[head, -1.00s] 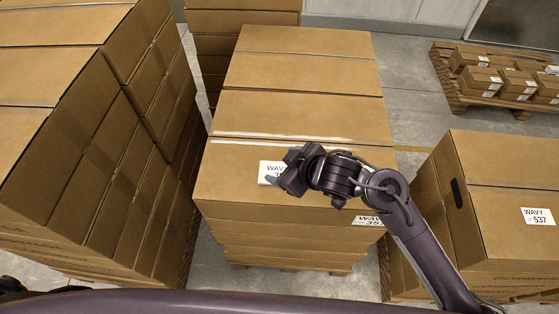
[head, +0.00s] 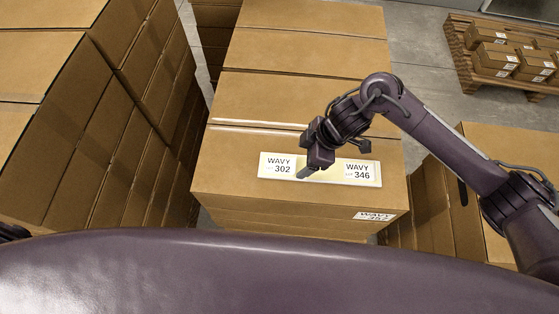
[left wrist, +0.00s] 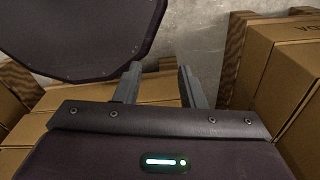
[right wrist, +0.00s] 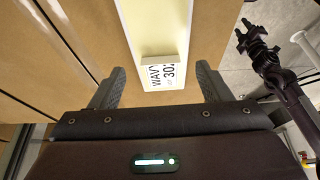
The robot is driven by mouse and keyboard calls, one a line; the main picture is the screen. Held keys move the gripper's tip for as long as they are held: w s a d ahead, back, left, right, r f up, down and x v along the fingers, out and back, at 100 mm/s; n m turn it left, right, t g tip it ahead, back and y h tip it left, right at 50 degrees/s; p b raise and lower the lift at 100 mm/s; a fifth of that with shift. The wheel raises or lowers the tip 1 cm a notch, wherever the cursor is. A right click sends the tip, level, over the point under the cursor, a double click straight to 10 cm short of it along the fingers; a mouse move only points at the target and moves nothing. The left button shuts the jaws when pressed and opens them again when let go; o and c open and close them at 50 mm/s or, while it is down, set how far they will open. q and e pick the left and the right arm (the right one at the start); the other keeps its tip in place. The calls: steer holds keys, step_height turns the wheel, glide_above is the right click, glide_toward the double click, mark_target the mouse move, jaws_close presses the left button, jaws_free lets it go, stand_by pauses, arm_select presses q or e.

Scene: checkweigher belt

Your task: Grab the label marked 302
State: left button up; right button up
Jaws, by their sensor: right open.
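The label marked 302 (head: 279,166) sits at the left end of a pale strip (head: 312,168) on top of the middle carton stack. A label marked 346 (head: 358,171) sits at the strip's right end. My right gripper (head: 306,172) is over the strip between the two labels, just right of 302. In the right wrist view the 302 label (right wrist: 163,76) shows sideways between the spread fingers (right wrist: 160,78), its print partly covered; no hold on it shows. My left gripper (left wrist: 158,70) is open and empty in the left wrist view.
The strip lies on a brown carton stack (head: 240,190). A taller stack (head: 40,130) stands close on the left, another stack (head: 505,150) on the right. A pallet with small boxes (head: 500,80) is at the back right. Grey floor (head: 420,60) is open behind.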

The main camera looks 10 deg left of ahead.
mark_target(294, 166)
steer(key=shift+x, duration=1.25)
steer(key=shift+a+f, duration=0.25)
steer(key=shift+f, duration=0.05)
arm_select(q)
steer(key=shift+w+r, duration=0.4)
steer(key=shift+w, duration=0.3)
arm_select(e)
steer(key=c, duration=1.1)
